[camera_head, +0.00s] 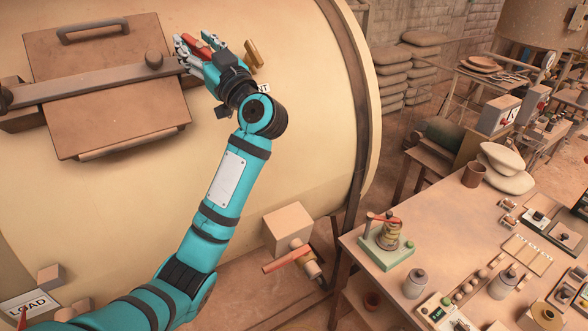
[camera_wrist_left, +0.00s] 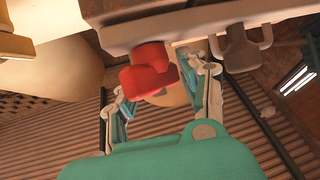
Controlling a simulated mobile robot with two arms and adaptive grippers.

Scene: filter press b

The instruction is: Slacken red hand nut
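The red hand nut (camera_wrist_left: 148,72) hangs under a pale bar in the left wrist view. My left gripper (camera_wrist_left: 158,96) has one finger on each side of it. Both fingers appear very close to the nut, but I cannot tell whether they press on it. In the head view my left gripper (camera_head: 194,50) is at the right end of the grey bar across the hatch, with red showing among its fingers. The gripper largely covers the nut there. My right gripper is not in view.
The hatch bar (camera_head: 95,88) crosses a brown hatch plate (camera_head: 120,118) on a large cream drum (camera_head: 290,120). A red-handled valve (camera_head: 287,260) sits below right. A cluttered bench (camera_head: 440,235) stands right.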

